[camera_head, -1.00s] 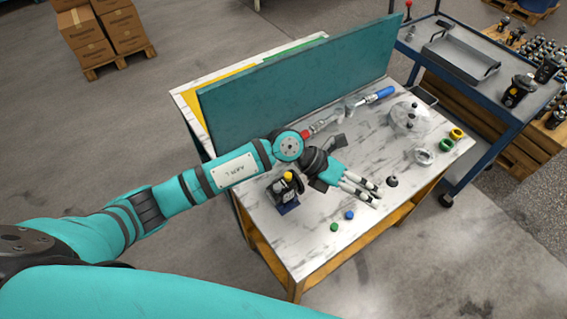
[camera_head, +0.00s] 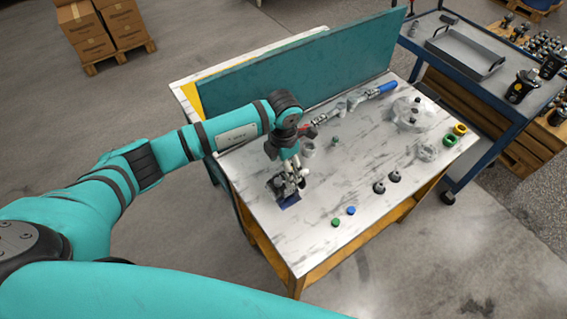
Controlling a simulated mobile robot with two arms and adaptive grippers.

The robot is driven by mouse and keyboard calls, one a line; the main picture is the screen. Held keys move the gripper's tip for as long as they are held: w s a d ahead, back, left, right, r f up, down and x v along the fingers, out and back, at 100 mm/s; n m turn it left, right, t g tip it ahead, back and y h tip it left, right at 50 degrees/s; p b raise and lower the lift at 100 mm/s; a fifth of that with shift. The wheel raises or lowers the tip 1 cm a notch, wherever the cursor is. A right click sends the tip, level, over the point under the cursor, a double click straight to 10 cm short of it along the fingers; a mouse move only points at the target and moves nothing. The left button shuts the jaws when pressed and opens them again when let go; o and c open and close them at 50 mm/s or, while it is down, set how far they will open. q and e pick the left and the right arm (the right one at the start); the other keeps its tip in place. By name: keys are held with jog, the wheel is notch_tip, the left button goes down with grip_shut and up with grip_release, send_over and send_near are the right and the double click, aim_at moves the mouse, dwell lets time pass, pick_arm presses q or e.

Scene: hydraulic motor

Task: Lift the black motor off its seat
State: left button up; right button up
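The black motor (camera_head: 276,185) is at the left part of the marble-topped table, on its dark blue seat (camera_head: 289,202). My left gripper (camera_head: 289,187) points down right over the motor and hides most of it. Its pale fingers overlap the motor's upper part. I cannot tell whether they touch the motor or how far they are closed. The motor looks low at the seat, with no gap that I can make out. My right gripper is not in view.
A teal upright panel (camera_head: 300,66) stands along the table's back. Green (camera_head: 335,222) and blue (camera_head: 351,210) caps and two dark knobs (camera_head: 379,187) lie toward the front. A blue-handled tool (camera_head: 384,88) and a clear part (camera_head: 412,114) lie to the right. A blue cart (camera_head: 480,85) stands beyond.

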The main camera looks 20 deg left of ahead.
aim_at(284, 180)
pick_arm(q)
notch_tip(284, 180, down, 8)
jog(key=b, duration=0.5)
jog(key=shift+r, duration=0.2)
jog(key=shift+c, duration=0.4)
jog(key=c, duration=1.4)
jog(key=shift+w+d+r, duration=0.1)
jog(key=shift+r, duration=0.1)
grip_shut()
jog(key=shift+w+r, duration=0.1)
jog(key=shift+r, duration=0.05)
jog(key=shift+r, duration=0.15)
jog(key=shift+r+p, duration=0.7)
jog(key=shift+r, duration=0.55)
